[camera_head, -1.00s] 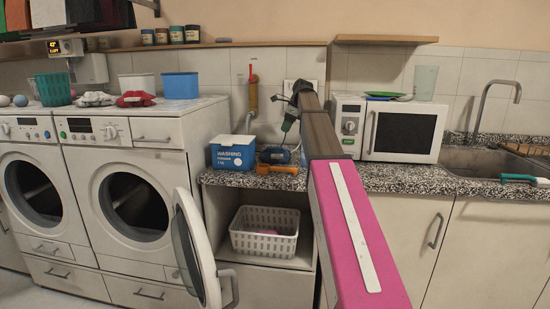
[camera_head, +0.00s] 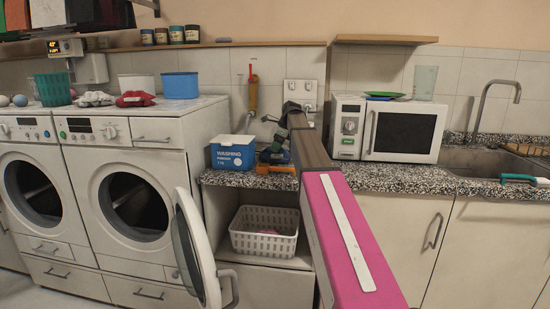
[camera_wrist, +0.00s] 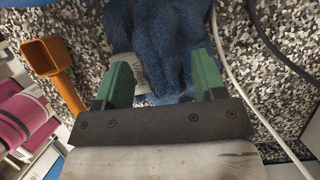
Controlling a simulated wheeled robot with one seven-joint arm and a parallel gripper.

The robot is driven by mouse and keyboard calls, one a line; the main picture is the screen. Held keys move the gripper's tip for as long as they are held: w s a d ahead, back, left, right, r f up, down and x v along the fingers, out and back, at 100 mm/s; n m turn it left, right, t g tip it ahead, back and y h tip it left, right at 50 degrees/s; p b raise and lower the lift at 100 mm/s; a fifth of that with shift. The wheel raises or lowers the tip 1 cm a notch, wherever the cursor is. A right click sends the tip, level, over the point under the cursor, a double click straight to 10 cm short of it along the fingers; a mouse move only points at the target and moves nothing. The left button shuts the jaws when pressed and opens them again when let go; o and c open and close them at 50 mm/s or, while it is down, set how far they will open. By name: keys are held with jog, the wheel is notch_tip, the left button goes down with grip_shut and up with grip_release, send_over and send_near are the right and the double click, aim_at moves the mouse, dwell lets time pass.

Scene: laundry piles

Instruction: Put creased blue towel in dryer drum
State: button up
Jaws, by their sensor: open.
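The creased blue towel (camera_wrist: 165,40) lies crumpled on the speckled counter in the wrist view, with a pale tag at its left side. My gripper (camera_wrist: 165,75) is open, its green fingers apart at the near edge of the towel. Contact cannot be told. In the head view the towel (camera_head: 265,156) is partly hidden by my gripper and arm. The dryer drum (camera_head: 134,207) is a dark round opening in the right-hand front-loading machine. Its round door (camera_head: 193,250) stands open to the right.
A blue washing powder box (camera_head: 232,155) stands left of the towel. An orange scoop (camera_wrist: 50,65) lies beside it in the wrist view. A white hose (camera_wrist: 230,70) and dark cable run right of the towel. A white basket (camera_head: 264,243) sits on the shelf below.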

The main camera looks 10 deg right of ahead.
jog(key=shift+a+f, duration=0.1)
jog(key=shift+f, duration=0.1)
grip_shut()
